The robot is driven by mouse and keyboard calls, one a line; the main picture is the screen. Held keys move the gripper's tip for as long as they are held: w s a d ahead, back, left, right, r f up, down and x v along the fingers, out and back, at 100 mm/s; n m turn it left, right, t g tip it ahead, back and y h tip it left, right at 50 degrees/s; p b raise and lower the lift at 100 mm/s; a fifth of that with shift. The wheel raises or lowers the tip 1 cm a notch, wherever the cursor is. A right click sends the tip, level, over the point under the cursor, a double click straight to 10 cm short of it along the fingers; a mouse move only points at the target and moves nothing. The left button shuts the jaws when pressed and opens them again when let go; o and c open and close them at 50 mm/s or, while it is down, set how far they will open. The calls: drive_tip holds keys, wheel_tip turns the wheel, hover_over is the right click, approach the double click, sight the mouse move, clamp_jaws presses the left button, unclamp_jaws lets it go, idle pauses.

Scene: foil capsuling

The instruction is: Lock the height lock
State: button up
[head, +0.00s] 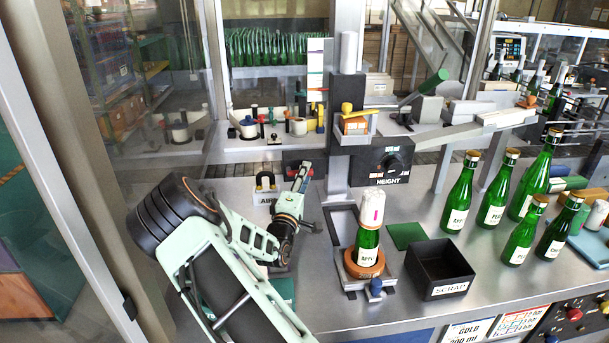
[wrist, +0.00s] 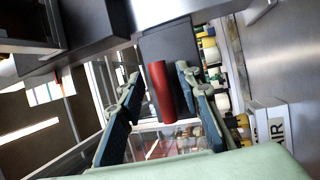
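The dark HEIGHT block (head: 380,165) with its black round knob (head: 393,166) is fixed on the grey column in the head view. In the wrist view a red cylindrical handle (wrist: 160,92) stands out from a dark block (wrist: 170,45); I take it for the height lock. My gripper (head: 302,176) is raised at the left of the HEIGHT block in the head view. In the wrist view its two fingers (wrist: 158,78) are apart, one on each side of the red handle, with gaps showing. Whether the handle's far end lies between the fingertips is hard to tell.
The AIR box (head: 266,193) stands close to my gripper; its sign shows in the wrist view (wrist: 277,129). A capped green bottle (head: 367,240) stands in the fixture below the column. A black SCRAP bin (head: 440,268) and several bottles (head: 492,210) are to the right.

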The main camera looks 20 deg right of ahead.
clamp_jaws()
idle(0.5)
drive_tip(key=n+b, duration=0.1)
drive_tip(key=r+n+t+b, duration=0.1)
drive_tip(key=n+b, duration=0.1)
drive_tip(key=shift+n+t, duration=0.3)
unclamp_jaws()
